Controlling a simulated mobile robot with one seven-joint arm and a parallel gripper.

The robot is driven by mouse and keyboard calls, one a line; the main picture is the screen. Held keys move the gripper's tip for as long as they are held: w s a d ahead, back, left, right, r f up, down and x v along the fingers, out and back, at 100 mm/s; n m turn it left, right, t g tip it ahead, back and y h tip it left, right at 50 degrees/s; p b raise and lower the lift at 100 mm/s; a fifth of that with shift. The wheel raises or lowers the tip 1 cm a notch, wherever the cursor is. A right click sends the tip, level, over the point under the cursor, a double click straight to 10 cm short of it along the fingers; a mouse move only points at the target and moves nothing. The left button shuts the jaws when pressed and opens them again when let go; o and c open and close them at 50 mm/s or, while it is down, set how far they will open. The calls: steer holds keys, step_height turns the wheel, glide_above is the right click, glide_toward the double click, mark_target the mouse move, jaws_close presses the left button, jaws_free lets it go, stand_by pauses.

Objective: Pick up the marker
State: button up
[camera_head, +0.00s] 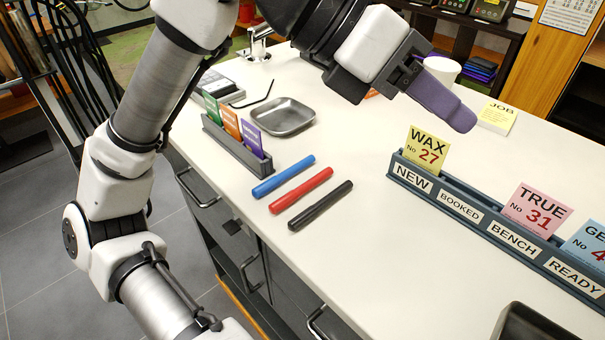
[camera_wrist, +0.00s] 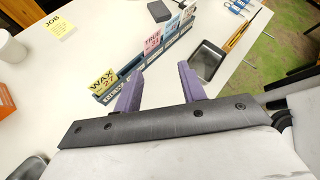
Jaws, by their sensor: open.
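Three markers lie side by side on the white counter in the head view: a blue marker (camera_head: 284,177), a red marker (camera_head: 301,190) and a black marker (camera_head: 320,205). My gripper (camera_head: 458,106) is above the counter, up and to the right of the markers, and apart from them. In the wrist view my gripper (camera_wrist: 158,84) shows two purple fingers spread apart with nothing between them. No marker shows in the wrist view.
A grey card rack (camera_head: 243,153) and a metal tray (camera_head: 282,118) stand near the markers. A long labelled rack (camera_head: 466,214) with "WAX" card (camera_head: 427,150) and others crosses the right side. A white cup (camera_head: 441,69) and "JOB" note (camera_head: 497,116) are behind. The middle counter is clear.

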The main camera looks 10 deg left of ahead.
steer(key=w+a+f+n+y+p, duration=0.1)
steer(key=w+a+f+n+y, duration=0.25)
steer(key=w+a+y, duration=0.2)
steer(key=n+g+y, duration=0.1)
steer(key=n+y, duration=0.2)
steer(key=y, duration=0.3)
glide_toward(296, 190)
step_height(296, 190, down, 2)
steer(key=shift+w+a+f+b, duration=0.1)
steer(key=shift+a+f+b, duration=0.15)
steer(key=shift+b, duration=0.5)
steer(key=shift+d+f+b, duration=0.2)
steer(key=shift+f+b, duration=1.25)
steer(key=shift+f, duration=1.65)
steer(key=shift+r, duration=0.1)
jaws_close()
